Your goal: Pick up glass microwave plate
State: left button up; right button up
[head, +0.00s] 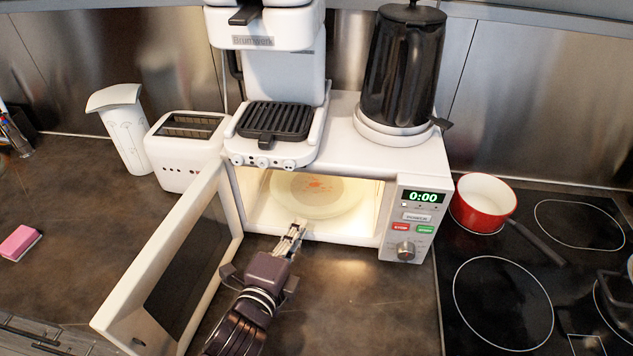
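The glass microwave plate (325,197) lies inside the lit, open microwave (420,165). It is pale and round, with reddish-orange stains near its middle. The top of the microwave opening hides its far part. My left gripper (298,226) is at the microwave opening, with its fingertips at or very near the plate's front edge. Its fingers look close together, seen from behind and above. I cannot tell whether they touch or hold the plate. My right gripper is not in view.
The microwave door (175,265) stands open to the left of my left arm. A coffee machine (283,75) and a black kettle (402,65) are on top of the microwave. A red pot (482,203) is on the stove to the right. The counter at left is mostly clear around a pink sponge (19,242).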

aim_at(305, 213)
pick_arm(q)
jog(key=shift+w+d+r, duration=0.15)
jog(key=shift+w+d, duration=0.05)
jog(key=shift+w, duration=0.15)
jog(key=shift+p+x, duration=0.45)
jog(key=shift+x, duration=0.45)
jog(key=x, duration=0.2)
jog(key=shift+w, duration=0.3)
jog(key=shift+w+d+p, duration=0.1)
jog(key=shift+w+p, duration=0.2)
jog(key=shift+w, duration=0.05)
jog(key=shift+w+d, duration=0.1)
jog(key=shift+w, duration=0.1)
grip_shut()
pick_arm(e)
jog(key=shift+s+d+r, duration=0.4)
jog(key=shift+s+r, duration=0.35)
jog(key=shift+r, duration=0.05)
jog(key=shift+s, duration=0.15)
pick_arm(q)
jog(key=shift+w, duration=0.1)
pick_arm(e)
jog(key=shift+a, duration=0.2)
